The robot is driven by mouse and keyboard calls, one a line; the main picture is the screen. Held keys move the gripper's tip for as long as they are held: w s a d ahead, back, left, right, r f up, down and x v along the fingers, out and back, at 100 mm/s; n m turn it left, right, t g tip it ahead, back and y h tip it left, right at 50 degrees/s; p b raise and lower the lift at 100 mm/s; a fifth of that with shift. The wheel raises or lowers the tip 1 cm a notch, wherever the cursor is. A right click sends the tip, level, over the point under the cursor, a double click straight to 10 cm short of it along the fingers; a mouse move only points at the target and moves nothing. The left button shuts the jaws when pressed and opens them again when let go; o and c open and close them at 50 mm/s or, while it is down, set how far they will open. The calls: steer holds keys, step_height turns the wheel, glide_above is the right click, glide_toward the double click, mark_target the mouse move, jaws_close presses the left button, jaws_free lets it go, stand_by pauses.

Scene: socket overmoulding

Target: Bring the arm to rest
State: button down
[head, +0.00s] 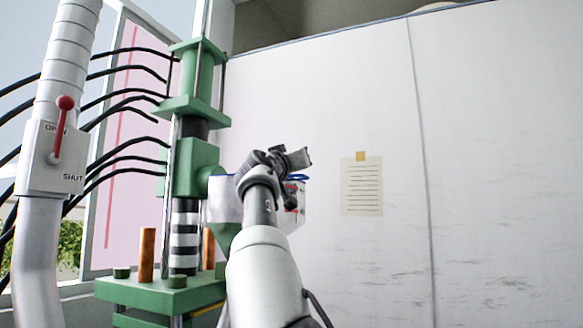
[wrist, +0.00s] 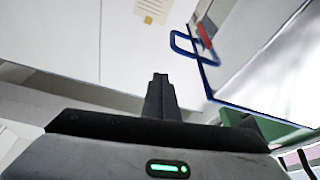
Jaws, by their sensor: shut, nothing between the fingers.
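My gripper (head: 299,158) is raised in the middle of the head view, in front of the green press and the white wall. In the wrist view its dark fingers (wrist: 160,90) are together, with nothing between them. My arm reaches up from the bottom of the head view and hides part of the press behind it.
A green press (head: 190,165) with black hoses stands at the left. A pipe with a red-knobbed lever (head: 62,130) marked OPEN and SHUT is at far left. A clear box with a blue handle (wrist: 182,42) is near my gripper. A note (head: 361,186) hangs on the wall.

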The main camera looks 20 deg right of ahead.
steer(key=b+v, duration=0.3)
steer(key=v, duration=0.3)
steer(key=s+d+f+m+g+y, duration=0.2)
steer(key=s+d+f+g+y, duration=0.15)
steer(key=d+f, duration=0.75)
steer(key=s+f+g+y, duration=0.2)
steer(key=s+f+y, duration=0.15)
steer(key=f, duration=0.95)
steer(key=s+a+f+n+g+y+p, duration=0.1)
steer(key=s+a+f+n+g+y, duration=0.25)
steer(key=s+a+f, duration=1.1)
steer(key=s+a+f+n+g+y+p, duration=0.15)
steer(key=s+a+f+n+y, duration=0.25)
steer(key=s+a+f, duration=1.25)
steer(key=d+r+p, duration=0.2)
steer(key=r+p, duration=0.9)
steer(key=p, duration=0.1)
steer(key=w+d+r+p, duration=0.1)
steer(key=d+r+p, duration=0.2)
steer(key=r+p, duration=0.9)
steer(key=shift+w+r+p, duration=0.3)
steer(key=shift+p, duration=0.35)
